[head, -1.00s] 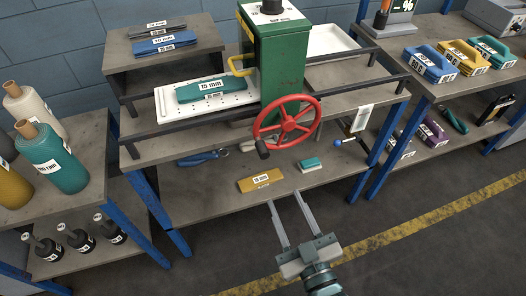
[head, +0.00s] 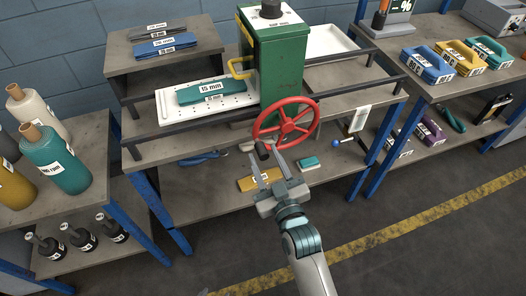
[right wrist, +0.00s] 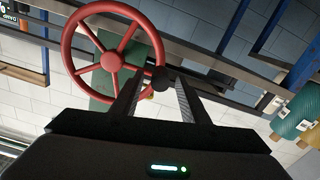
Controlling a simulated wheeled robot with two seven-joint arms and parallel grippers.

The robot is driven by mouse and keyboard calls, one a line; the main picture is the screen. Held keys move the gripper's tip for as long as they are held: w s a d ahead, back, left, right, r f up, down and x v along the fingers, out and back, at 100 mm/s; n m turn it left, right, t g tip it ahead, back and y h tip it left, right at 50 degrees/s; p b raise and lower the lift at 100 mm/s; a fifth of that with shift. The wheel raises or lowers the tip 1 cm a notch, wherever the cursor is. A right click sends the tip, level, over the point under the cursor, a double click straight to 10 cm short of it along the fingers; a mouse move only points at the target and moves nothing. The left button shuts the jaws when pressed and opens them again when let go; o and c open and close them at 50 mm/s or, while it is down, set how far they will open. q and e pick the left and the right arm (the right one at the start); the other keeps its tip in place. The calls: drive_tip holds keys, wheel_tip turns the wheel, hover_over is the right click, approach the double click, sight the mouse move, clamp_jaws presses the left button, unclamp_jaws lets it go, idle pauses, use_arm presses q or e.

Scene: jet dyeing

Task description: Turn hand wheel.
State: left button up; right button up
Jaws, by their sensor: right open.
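The red hand wheel (head: 285,123) is mounted on the front of the green machine (head: 279,70). A dark handle knob (head: 262,151) sticks out at its lower left rim. My right gripper (head: 263,166) is open, with its fingers pointing up toward the knob. In the right wrist view the red wheel (right wrist: 112,60) is at the upper left, and the black knob (right wrist: 161,78) shows between the open fingers (right wrist: 157,98), near their tips. Contact with the knob cannot be told. My left gripper is not in view.
A teal block (head: 211,92) labelled 15 mm lies on the white perforated plate (head: 172,109) left of the machine. A yellow block (head: 252,184) and a small teal-and-white block (head: 309,164) lie on the shelf below the wheel. A blue-knobbed lever (head: 336,143) is to the right.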

drive_tip(key=shift+w+a, duration=0.25)
drive_tip(key=shift+w, duration=0.45)
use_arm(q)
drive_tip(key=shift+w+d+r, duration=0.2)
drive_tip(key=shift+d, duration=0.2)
use_arm(e)
drive_tip(key=shift+w+a, duration=0.1)
drive_tip(key=shift+w, duration=0.1)
clamp_jaws()
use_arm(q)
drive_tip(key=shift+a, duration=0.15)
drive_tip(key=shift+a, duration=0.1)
